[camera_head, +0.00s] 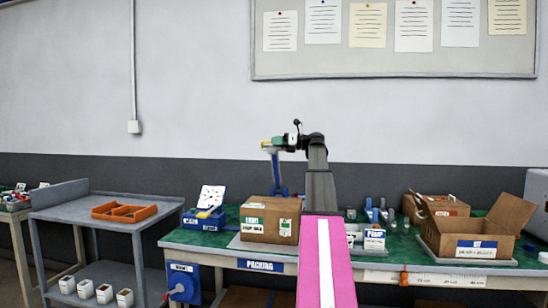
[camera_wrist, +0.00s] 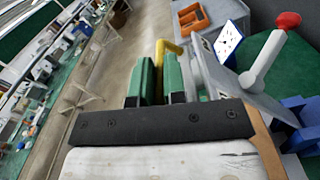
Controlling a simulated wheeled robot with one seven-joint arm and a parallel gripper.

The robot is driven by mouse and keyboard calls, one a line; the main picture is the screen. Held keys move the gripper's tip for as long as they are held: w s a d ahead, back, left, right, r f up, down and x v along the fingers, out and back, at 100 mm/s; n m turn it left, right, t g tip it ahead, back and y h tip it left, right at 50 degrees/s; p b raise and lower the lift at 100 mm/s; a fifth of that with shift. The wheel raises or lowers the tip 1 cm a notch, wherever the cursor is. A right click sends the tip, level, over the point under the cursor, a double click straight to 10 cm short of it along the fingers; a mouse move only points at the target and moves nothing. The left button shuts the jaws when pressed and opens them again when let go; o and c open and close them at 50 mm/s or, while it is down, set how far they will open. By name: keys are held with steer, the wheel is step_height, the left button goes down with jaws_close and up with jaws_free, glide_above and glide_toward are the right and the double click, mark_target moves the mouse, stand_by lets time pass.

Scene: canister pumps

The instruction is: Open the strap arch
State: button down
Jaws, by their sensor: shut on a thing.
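A blue upright (camera_head: 275,173), which looks like part of the strap arch, rises behind the cardboard box on the bench. My gripper (camera_head: 270,144) is at its top, above the box. In the wrist view, the green fingers of my gripper (camera_wrist: 160,82) are close together on a yellow bent bar (camera_wrist: 170,48), which looks like the arch's handle. The fingers hide part of the bar. A grey lever with a red knob (camera_wrist: 288,20) stands to their right. I cannot tell how far the arch is open.
The closed cardboard box (camera_head: 257,231) stands on the green-topped bench below my gripper. A blue bin (camera_head: 204,221) is to its left. An open carton (camera_head: 440,244) is at the right. An orange tray (camera_head: 124,212) lies on the grey side table.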

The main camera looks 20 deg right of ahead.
steer(key=w+d+r, duration=0.3)
steer(key=w+d, duration=0.1)
steer(key=w, duration=0.2)
steer(key=shift+d, duration=0.1)
steer(key=c, duration=1.5)
jaws_free()
steer(key=shift+f, duration=0.1)
steer(key=shift+o, duration=0.2)
steer(key=shift+d, duration=0.1)
steer(key=v, duration=1)
steer(key=shift+s+d, duration=0.25)
steer(key=shift+s, duration=0.15)
